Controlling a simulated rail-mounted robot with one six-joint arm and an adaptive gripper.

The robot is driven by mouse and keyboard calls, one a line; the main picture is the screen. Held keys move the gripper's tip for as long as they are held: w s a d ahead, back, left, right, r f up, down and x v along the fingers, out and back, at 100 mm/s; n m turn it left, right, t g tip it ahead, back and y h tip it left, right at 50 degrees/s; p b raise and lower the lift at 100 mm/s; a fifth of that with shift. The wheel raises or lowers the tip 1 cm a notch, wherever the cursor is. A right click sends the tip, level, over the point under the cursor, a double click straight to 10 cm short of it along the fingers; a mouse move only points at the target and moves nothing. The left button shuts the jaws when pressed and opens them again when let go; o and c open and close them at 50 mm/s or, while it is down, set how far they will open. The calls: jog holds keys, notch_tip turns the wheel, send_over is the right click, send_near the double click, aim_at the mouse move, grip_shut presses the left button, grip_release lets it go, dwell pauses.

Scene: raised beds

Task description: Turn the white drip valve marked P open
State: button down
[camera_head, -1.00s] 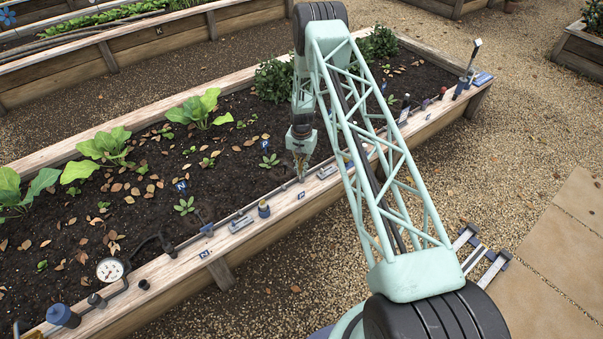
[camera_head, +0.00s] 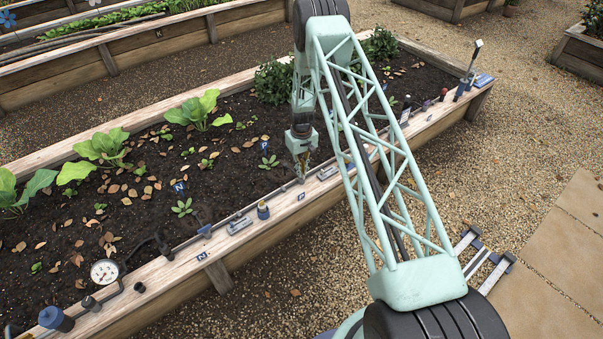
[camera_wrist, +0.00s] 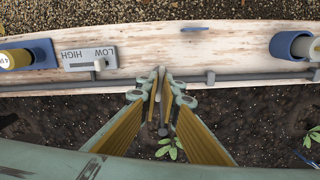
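In the head view my gripper (camera_head: 301,176) points down at the near wooden rim of the bed, behind the small P label (camera_head: 301,197) on the rim's front. In the wrist view the fingertips (camera_wrist: 160,76) of my gripper are close together over the grey drip pipe (camera_wrist: 230,78) that runs along the rim. I cannot tell whether a handle is between the tips. A small dark round part (camera_wrist: 163,131) shows between the fingers, on the soil side.
A grey LOW/HIGH slider (camera_wrist: 88,59) and a blue holder (camera_wrist: 40,52) sit left of the fingers in the wrist view, a blue cup (camera_wrist: 290,45) to the right. A pressure gauge (camera_head: 105,271) stands further left in the head view. A seedling (camera_wrist: 172,149) grows close by.

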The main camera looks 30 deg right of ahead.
jog(key=shift+n, duration=1.1)
jog(key=c, duration=2.9)
grip_release()
jog(key=shift+o, duration=0.2)
jog(key=shift+r, duration=0.15)
notch_tip(320, 180, up, 12)
